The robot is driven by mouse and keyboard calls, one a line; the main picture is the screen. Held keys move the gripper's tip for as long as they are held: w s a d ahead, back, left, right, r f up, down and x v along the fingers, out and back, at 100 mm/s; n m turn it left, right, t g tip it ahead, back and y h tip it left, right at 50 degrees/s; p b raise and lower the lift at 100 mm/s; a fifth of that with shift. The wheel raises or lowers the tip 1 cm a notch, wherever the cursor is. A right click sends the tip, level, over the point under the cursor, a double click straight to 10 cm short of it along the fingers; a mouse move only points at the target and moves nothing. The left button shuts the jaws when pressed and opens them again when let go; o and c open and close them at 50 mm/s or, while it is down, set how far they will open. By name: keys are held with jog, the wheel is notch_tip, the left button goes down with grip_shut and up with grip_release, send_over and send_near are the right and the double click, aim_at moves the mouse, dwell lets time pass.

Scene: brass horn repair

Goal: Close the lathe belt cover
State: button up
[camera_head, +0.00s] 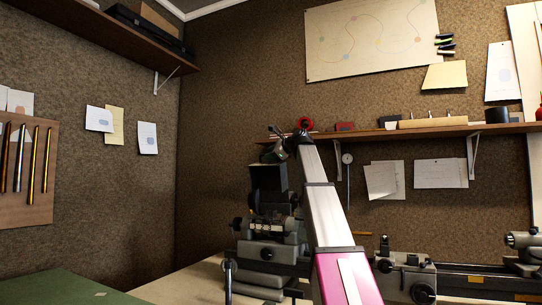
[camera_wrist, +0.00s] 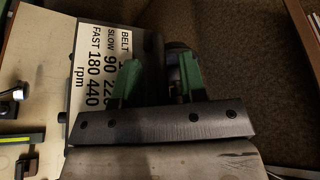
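The lathe (camera_head: 270,250) stands on the bench in the head view, partly behind my arm. A dark upright box-like part (camera_head: 268,178) at its left end appears to be the belt cover. My gripper (camera_head: 273,153) is just above its top. In the wrist view, the two green fingers of my gripper (camera_wrist: 160,66) are spread apart. A dark panel edge (camera_wrist: 154,46) runs between or behind them; contact cannot be told. A speed label (camera_wrist: 98,65) reading BELT, SLOW, FAST and rpm lies left of the fingers. The cover's hinge and exact angle are hidden.
A wall shelf (camera_head: 420,131) with small items runs behind and right of my gripper. The lathe bed (camera_head: 480,282) and tailstock (camera_head: 522,245) lie to the right. A green surface (camera_head: 65,290) is at lower left. Open air lies left of the lathe.

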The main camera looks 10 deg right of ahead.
grip_shut()
jog(key=shift+s+a+f, duration=0.3)
jog(key=shift+s+a, duration=0.05)
jog(key=shift+s, duration=0.3)
jog(key=s+a+f+n+t, duration=0.3)
jog(key=s+a+f+n, duration=0.3)
jog(key=s+f, duration=0.4)
notch_tip(320, 180, down, 14)
jog(key=s+a+n+t+y, duration=0.1)
jog(key=n, duration=0.3)
jog(key=shift+s+a+r+n, duration=0.15)
jog(key=shift+s+a+n, duration=0.2)
jog(key=shift+a+n, duration=0.05)
